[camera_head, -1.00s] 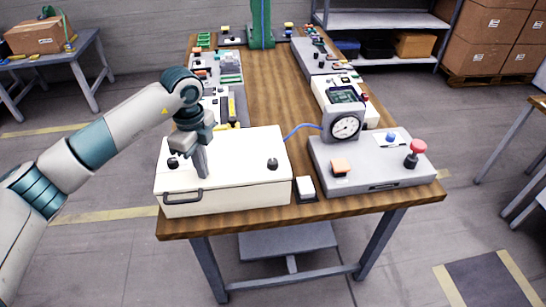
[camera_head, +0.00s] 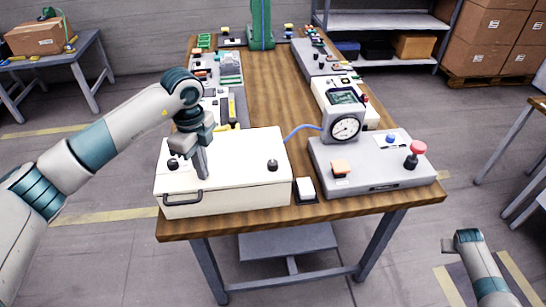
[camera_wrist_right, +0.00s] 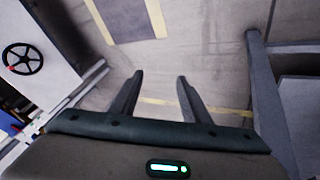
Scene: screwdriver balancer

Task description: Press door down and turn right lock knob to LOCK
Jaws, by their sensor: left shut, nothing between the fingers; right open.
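The door is the white lid (camera_head: 232,160) of a box at the front left of the table, and it looks closed. A dark handle (camera_head: 183,198) is on its front. The right lock knob (camera_head: 272,165) is a black knob on the lid's right side; its setting is too small to read. Another black knob (camera_head: 173,164) is on the left. My left gripper (camera_head: 202,176) is shut and empty, pointing down with its tips at the lid's left part, close to the left knob. My right gripper (camera_wrist_right: 158,85) is open and empty over the floor, away from the box.
A grey console (camera_head: 370,165) with a dial gauge (camera_head: 345,127), an orange button (camera_head: 341,167) and a red button (camera_head: 416,149) stands right of the box. A small white-topped switch (camera_head: 305,187) sits between them. The middle of the wooden table (camera_head: 262,90) is clear.

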